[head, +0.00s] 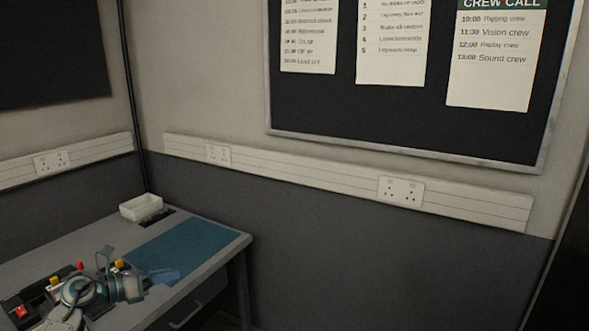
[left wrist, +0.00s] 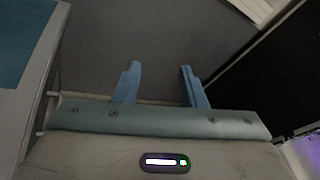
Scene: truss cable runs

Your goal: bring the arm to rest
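My left gripper (head: 166,276) shows at the lower left of the head view, in front of the grey desk (head: 205,225) and near its blue mat (head: 185,248). In the left wrist view my left gripper (left wrist: 160,72) has its two blue fingers apart with nothing between them. The dark grey lower wall (left wrist: 195,35) and the floor edge show past the fingers. My right gripper is in neither view.
Red and yellow items (head: 54,281) lie on the desk's left, partly hidden by my arm. White trunking with sockets (head: 401,190) runs along the wall below a notice board (head: 400,120). Right of the desk looks clear.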

